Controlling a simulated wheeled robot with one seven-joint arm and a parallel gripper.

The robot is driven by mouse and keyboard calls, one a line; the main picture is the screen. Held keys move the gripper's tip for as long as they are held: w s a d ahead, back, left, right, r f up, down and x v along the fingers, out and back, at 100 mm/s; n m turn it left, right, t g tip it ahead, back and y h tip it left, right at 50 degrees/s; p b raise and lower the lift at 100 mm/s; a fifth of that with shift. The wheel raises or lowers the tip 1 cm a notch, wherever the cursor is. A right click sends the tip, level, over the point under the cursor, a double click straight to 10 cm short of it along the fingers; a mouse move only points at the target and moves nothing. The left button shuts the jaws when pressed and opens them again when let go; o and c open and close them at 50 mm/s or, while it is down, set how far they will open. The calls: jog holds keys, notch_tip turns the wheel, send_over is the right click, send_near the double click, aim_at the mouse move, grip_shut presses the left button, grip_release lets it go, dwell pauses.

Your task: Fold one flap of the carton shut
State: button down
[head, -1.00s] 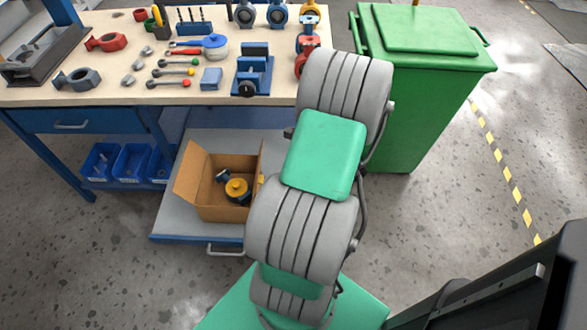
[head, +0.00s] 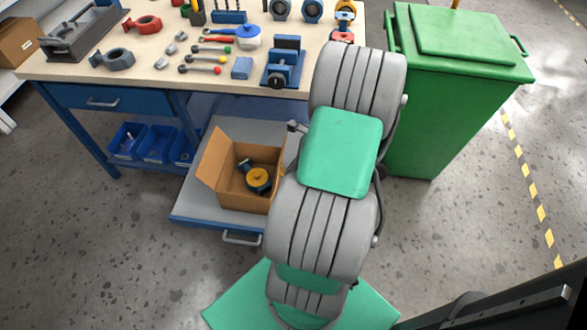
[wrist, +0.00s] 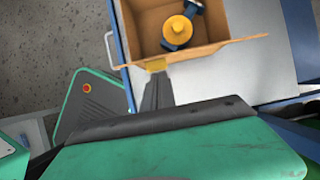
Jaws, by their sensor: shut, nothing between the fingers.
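The brown open-topped carton (head: 246,204) stands on the pulled-out shelf under the bench. Its left flap (head: 212,157) leans outward and open in the head view. In the wrist view a flap (wrist: 205,51) stands out along the carton's lower edge. A dark valve with a yellow part (head: 258,178) lies inside; it also shows in the wrist view (wrist: 178,28). My gripper (wrist: 156,66) is shut and empty, its yellow tips at the outer side of that lower flap. I cannot tell whether they touch it. In the head view my arm hides the gripper and the carton's right side.
The grey shelf (head: 205,206) has a front handle (head: 241,237). Above it the workbench (head: 140,76) holds tools and valve parts. Blue bins (head: 155,145) stand at left, a green waste bin (head: 440,115) at right. Open floor lies at the front left.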

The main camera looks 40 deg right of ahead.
jog(key=shift+w+a+r, duration=0.1)
jog(key=shift+w+r, duration=0.1)
